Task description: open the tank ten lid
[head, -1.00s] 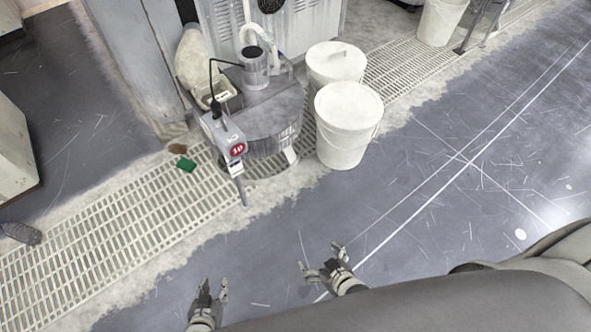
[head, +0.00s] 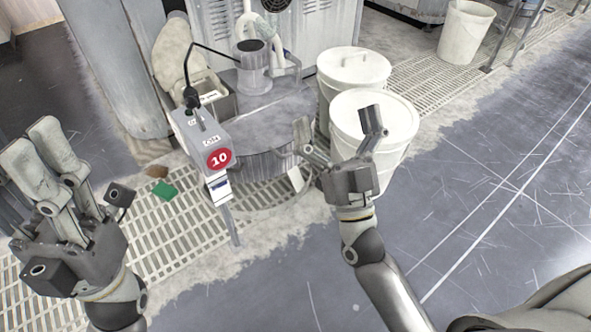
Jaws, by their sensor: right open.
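Tank ten is a round grey metal tank (head: 258,160) on the floor grating, with a flat grey lid (head: 262,106) lying closed on top. A cylindrical motor-like unit (head: 254,72) stands on the lid's far side. A grey box with a red "10" sign (head: 219,159) stands on a post at the tank's front left. My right gripper (head: 338,126) is open and empty, at the tank's right side and in front of the white buckets. My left gripper (head: 78,172) looks open and empty, at the far left, apart from the tank.
A lidded white bucket (head: 352,66) and a second white bucket (head: 374,112) stand right of the tank. A small open bin (head: 213,100) sits at its left. A green scrap (head: 165,190) lies on the grating (head: 165,235). Floor at right is clear.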

